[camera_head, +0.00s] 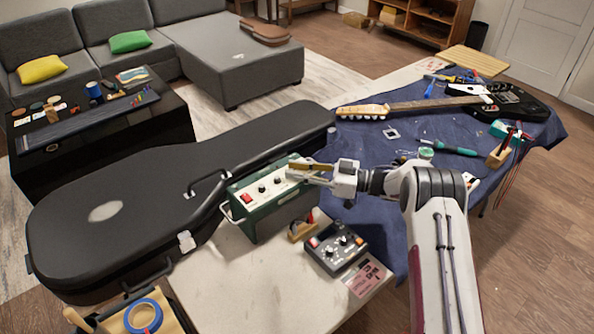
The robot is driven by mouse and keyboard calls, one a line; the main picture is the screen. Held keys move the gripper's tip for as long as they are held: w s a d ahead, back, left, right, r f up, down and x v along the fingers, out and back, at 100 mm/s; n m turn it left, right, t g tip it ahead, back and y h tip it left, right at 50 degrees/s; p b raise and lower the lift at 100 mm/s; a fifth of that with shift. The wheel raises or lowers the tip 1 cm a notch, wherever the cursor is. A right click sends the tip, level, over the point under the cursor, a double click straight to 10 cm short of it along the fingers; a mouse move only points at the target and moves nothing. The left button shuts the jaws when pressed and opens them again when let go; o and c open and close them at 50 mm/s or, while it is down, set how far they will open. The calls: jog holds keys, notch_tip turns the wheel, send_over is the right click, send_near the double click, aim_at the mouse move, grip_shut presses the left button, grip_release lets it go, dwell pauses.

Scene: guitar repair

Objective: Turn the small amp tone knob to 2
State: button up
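The small amp (270,203) is a green box with a cream control panel and a red switch (246,198) at its left end. Two dark knobs, a left one (262,188) and a right one (277,180), show on the panel. Their markings are too small to read, so I cannot tell which is the tone knob or where it points. My gripper (292,172) reaches in from the right, with its fingertips over or at the right end of the panel. It hides that part, and I cannot tell whether it touches a knob or how far its fingers are apart.
A black guitar case (105,212) lies left of and behind the amp. A dark pedal (336,248) and a small wooden holder (302,228) stand in front. An electric guitar (430,105) and tools lie on the blue cloth. The front tabletop (250,285) is mostly clear.

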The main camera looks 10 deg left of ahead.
jog(key=shift+s+f+m+t, duration=0.1)
jog(key=shift+m+t, duration=0.8)
jog(key=shift+t, duration=0.1)
jog(key=v, duration=1.2)
jog(key=shift+r, duration=0.2)
